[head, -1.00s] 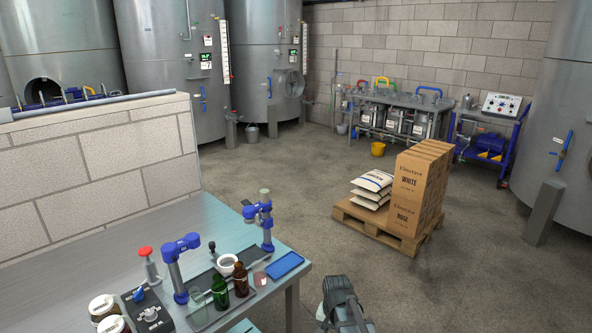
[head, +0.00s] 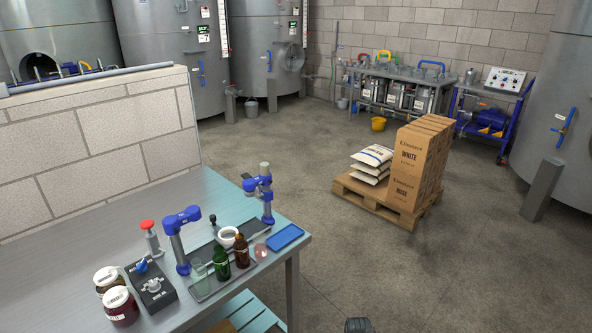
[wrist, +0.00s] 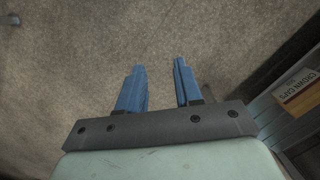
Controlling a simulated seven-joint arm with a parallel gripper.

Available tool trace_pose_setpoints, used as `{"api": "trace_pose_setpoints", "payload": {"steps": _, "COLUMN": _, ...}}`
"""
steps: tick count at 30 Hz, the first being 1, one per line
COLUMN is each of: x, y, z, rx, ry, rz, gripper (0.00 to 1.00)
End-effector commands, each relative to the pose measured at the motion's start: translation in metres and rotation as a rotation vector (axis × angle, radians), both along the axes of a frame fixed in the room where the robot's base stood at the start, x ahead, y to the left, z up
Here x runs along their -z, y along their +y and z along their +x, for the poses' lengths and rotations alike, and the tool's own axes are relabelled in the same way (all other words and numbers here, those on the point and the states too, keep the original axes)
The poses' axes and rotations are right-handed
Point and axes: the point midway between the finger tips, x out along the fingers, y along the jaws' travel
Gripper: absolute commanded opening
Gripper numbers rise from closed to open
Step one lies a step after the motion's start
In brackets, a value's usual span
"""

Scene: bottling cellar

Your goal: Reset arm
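My gripper (wrist: 160,85) shows in the wrist view with its two blue fingers apart and only bare floor between them. It is open and holds nothing. In the head view only a small dark piece of my arm shows at the bottom edge, right of the workbench (head: 95,233); the fingers are out of that view. On the workbench are a green bottle (head: 221,264), a brown bottle (head: 242,252), a white bowl (head: 228,236), a blue tray (head: 286,237) and two jars, one of them (head: 121,306) nearest the front.
A pallet (head: 353,205) with cartons (head: 407,175) and sacks (head: 371,164) stands on the floor at right centre. A box (wrist: 299,95) sits on a shelf at the wrist view's right edge. The floor between bench and pallet is clear.

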Motion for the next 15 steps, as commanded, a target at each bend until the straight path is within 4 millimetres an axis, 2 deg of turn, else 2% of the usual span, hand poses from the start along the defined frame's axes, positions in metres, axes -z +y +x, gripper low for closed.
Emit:
{"api": "trace_pose_setpoints", "payload": {"steps": 1, "x": 0.012, "y": 0.0, "z": -0.015, "rx": 0.001, "ry": 0.03, "rz": 0.0, "gripper": 0.35}}
{"api": "trace_pose_setpoints", "payload": {"steps": 6, "x": 0.043, "y": 0.0, "z": -0.057, "rx": 0.002, "ry": 0.116, "rz": 0.0, "gripper": 0.35}}
{"api": "trace_pose_setpoints", "payload": {"steps": 15, "x": 0.089, "y": 0.0, "z": -0.138, "rx": 0.003, "ry": 0.267, "rz": 0.0, "gripper": 0.35}}
